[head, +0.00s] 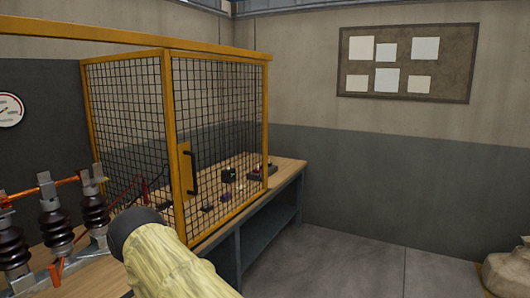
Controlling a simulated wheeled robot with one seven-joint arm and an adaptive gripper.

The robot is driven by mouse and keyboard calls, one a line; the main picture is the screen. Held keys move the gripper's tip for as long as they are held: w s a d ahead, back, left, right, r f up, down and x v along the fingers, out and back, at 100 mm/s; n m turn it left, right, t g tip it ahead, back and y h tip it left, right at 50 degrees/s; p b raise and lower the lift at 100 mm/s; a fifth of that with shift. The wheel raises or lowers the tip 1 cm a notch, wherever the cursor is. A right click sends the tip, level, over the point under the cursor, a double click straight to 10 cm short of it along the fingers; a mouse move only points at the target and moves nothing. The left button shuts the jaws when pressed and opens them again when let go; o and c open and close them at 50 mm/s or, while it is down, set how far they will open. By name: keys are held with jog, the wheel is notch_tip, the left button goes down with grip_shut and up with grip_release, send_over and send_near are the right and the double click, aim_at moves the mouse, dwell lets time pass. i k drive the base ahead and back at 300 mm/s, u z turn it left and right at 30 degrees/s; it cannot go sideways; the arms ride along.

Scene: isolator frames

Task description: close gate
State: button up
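A yellow-framed black mesh panel (218,130) stands along the front edge of the bench, below a yellow top beam. It looks like the gate: a yellow plate (184,172) and a black handle (192,171) sit near its left upright. A second mesh panel (125,130) meets it at that upright and runs back to the left. I cannot tell from this view whether the gate is latched or ajar. My arm in its yellow sleeve comes up from the bottom, with a dark rounded end just below and left of the handle. My gripper's fingers do not show.
Several dark ribbed insulators (60,235) with orange bars stand close at the lower left. The wooden bench (287,172) carries small parts behind the mesh. The grey floor (365,265) on the right is clear up to a beige sack (507,272).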

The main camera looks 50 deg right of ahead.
aim_at(184, 153)
jog(key=z, duration=1.4)
jog(key=k, duration=0.5)
jog(key=u, duration=0.55)
jog(key=i, duration=1.45)
jog(key=z, duration=0.55)
